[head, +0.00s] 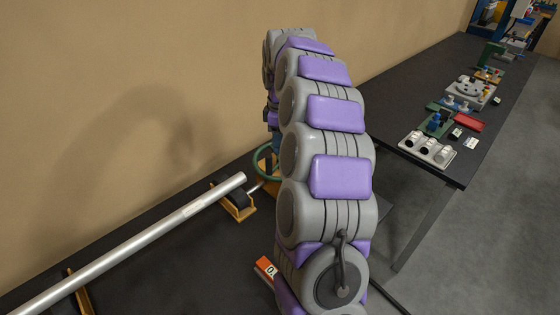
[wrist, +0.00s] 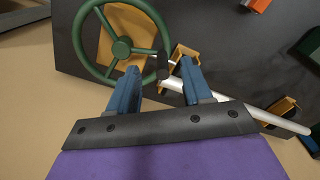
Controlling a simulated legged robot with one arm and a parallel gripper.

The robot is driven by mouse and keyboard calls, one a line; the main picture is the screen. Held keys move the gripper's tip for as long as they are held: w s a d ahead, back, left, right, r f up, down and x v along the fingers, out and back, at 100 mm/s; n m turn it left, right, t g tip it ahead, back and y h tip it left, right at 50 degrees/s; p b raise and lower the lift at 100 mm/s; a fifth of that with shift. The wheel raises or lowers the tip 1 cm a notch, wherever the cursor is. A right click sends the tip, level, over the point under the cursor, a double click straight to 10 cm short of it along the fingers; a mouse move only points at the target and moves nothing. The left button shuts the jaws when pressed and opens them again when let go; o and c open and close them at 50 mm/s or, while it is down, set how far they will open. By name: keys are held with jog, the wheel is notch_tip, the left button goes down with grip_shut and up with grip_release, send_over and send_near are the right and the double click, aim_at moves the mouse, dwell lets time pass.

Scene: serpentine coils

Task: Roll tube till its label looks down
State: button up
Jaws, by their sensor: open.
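The silver tube (head: 130,248) lies slanted on the dark bench at the left of the head view, across orange cradles with dark rollers (head: 236,205). A paler patch near its far end may be the label; I cannot tell for sure. The tube (wrist: 275,119) also shows in the wrist view, passing behind the right finger. A green handwheel (wrist: 122,47) on an orange mount stands beyond the tube's end. My gripper (wrist: 159,66) is open and empty, its blue fingers apart, with the wheel's rim showing between them. In the head view my arm hides most of the gripper.
A tan wall (head: 120,90) rises behind the bench. An orange block with a white marked face (head: 266,268) lies on the bench near my arm. A second dark table (head: 400,95) at the right holds trays and several small parts. Grey floor is clear at the right.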

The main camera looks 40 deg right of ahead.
notch_tip(320, 180, up, 8)
jog(key=p, duration=0.1)
jog(key=shift+d+f, duration=0.2)
jog(key=shift+f, duration=0.05)
jog(key=shift+c, duration=0.2)
